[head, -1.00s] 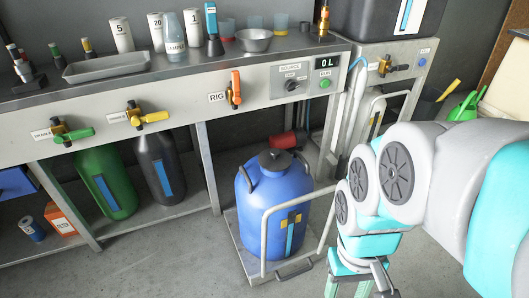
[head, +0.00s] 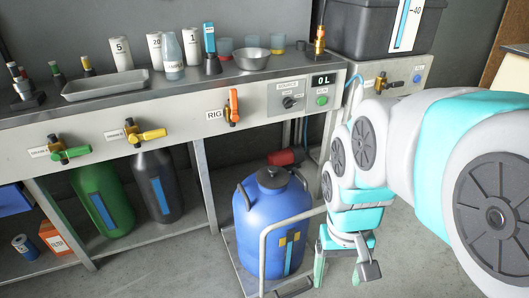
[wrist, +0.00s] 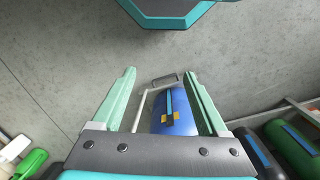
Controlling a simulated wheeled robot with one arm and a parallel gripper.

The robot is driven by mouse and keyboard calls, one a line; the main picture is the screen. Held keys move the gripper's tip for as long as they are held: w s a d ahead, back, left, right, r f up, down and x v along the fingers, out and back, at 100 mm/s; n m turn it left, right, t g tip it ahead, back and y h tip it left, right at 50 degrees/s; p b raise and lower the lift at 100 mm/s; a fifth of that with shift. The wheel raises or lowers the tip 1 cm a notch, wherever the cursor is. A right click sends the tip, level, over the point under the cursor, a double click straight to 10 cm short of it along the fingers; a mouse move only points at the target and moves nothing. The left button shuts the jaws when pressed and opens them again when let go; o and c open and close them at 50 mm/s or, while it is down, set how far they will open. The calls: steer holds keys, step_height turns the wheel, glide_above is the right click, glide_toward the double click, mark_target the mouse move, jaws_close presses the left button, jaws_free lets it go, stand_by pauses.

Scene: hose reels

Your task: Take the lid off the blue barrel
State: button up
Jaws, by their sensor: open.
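The blue barrel (head: 262,222) stands upright on a low trolley with a pale tube handle (head: 263,250). Its dark round lid (head: 271,178) with a raised knob sits on top. My gripper (head: 338,274) is to the right of the barrel, beside the trolley handle and lower than the lid, pointing down and apart from the barrel. In the wrist view, my gripper (wrist: 159,73) is open with nothing between its fingertips. The barrel (wrist: 175,104) shows beyond the fingers there, with its blue and yellow markings; the lid is not visible in that view.
A steel bench (head: 150,92) with bottles, a tray and a bowl (head: 252,59) overhangs behind the barrel. Valves line its front. Green (head: 103,200) and black (head: 160,187) containers stand below it. A red cylinder (head: 282,157) lies behind the barrel.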

steer(key=w+a+r+m+t+h+b, duration=0.1)
steer(key=w+a+m+t, duration=0.15)
steer(key=w, duration=1.85)
steer(key=t, duration=0.3)
glide_toward(273, 169)
steer(key=w+f, duration=0.1)
steer(key=shift+a+b+x, duration=0.15)
steer(key=shift+b+x, duration=0.05)
steer(key=shift+x, duration=0.55)
steer(key=shift+a+b+x, duration=0.15)
steer(key=shift+x, duration=0.6)
steer(key=x, duration=0.5)
steer(key=shift+s+d, duration=0.3)
steer(key=shift+c, duration=0.4)
jaws_close()
